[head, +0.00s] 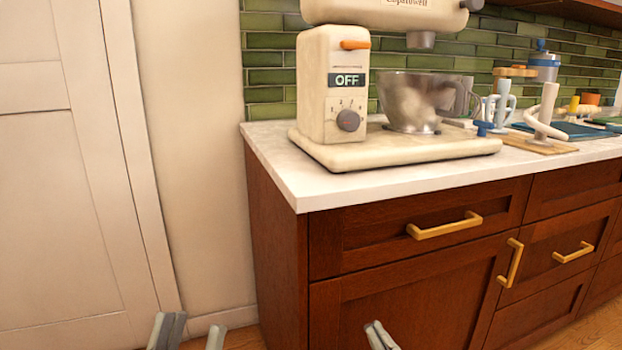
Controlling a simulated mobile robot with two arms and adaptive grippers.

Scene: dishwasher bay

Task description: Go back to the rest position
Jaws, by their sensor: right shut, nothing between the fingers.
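My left gripper (191,332) shows at the bottom edge of the head view, in front of the white wall and floor. Its two fingertips stand apart with nothing seen between them, so it is open. My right gripper (379,334) shows at the bottom edge, in front of the lower cabinet door. Its fingertips are together and it holds nothing. Only the tips of both grippers show; the rest of each is below the picture. Both are well below the counter and apart from each other.
Brown cabinets with brass handles (445,226) are below. Cups and a wooden board (545,147) are at the right. A white door (60,180) is at the left.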

